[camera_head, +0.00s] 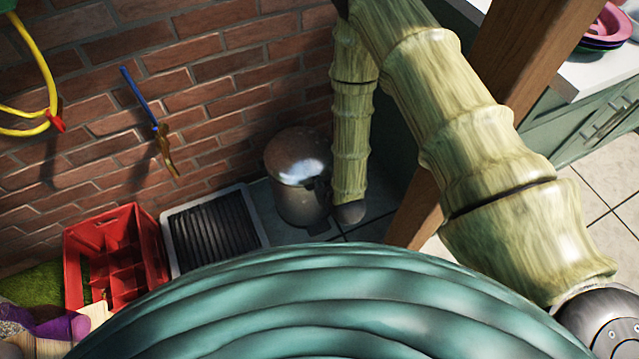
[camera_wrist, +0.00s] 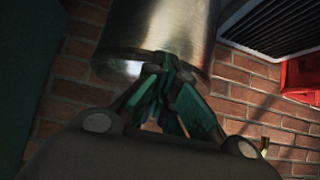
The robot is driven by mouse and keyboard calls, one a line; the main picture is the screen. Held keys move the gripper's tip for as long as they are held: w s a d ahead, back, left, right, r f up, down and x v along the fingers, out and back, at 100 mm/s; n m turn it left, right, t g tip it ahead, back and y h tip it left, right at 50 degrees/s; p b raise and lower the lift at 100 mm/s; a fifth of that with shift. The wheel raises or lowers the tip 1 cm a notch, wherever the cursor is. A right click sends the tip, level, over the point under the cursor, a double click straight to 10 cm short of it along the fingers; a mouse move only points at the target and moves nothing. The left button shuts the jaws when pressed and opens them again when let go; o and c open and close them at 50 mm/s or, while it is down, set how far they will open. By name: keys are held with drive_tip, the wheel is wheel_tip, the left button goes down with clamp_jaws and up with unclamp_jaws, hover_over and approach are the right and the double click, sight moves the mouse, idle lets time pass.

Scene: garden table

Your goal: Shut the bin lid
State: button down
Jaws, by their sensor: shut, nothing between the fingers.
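The metal bin (camera_head: 297,204) stands on the floor by the brick wall. Its shiny domed lid (camera_head: 300,155) appears to lie down over the top; whether a small gap is left I cannot tell. In the wrist view the bin (camera_wrist: 165,25) fills the top middle, with its rounded edge towards the picture's middle. My gripper (camera_wrist: 165,68) is shut and empty, its green fingertips in front of the bin near that edge. Whether they touch it is unclear. In the head view my arm comes down just right of the bin, and the gripper is hard to make out.
A black ribbed mat in a pale tray (camera_head: 213,232) lies left of the bin, with a red crate (camera_head: 115,255) beyond it. A wooden post (camera_head: 520,70) and green cabinets (camera_head: 600,115) stand to the right. A yellow hose (camera_head: 45,70) hangs on the wall.

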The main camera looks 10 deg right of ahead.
drive_tip(key=s+f+p+v, duration=0.1)
drive_tip(key=p+v, duration=0.2)
drive_tip(key=v, duration=0.8)
drive_tip(key=shift+s+d+p, duration=0.2)
drive_tip(key=shift+p, duration=0.15)
drive_tip(key=shift+r, duration=0.1)
drive_tip(key=s+d+f+m+g+h, duration=0.1)
drive_tip(key=s+d+g, duration=0.2)
drive_tip(key=s, duration=0.4)
drive_tip(key=s+d+m+g+p, duration=0.1)
drive_tip(key=s+d+g, duration=0.3)
drive_tip(key=s, duration=0.3)
drive_tip(key=s+d+f+m+g+h, duration=0.1)
drive_tip(key=s+d+g, duration=0.2)
drive_tip(key=s, duration=0.4)
wheel_tip(320, 180, up, 14)
drive_tip(key=p, duration=1.4)
drive_tip(key=shift+w, duration=0.25)
drive_tip(key=shift+a, duration=0.1)
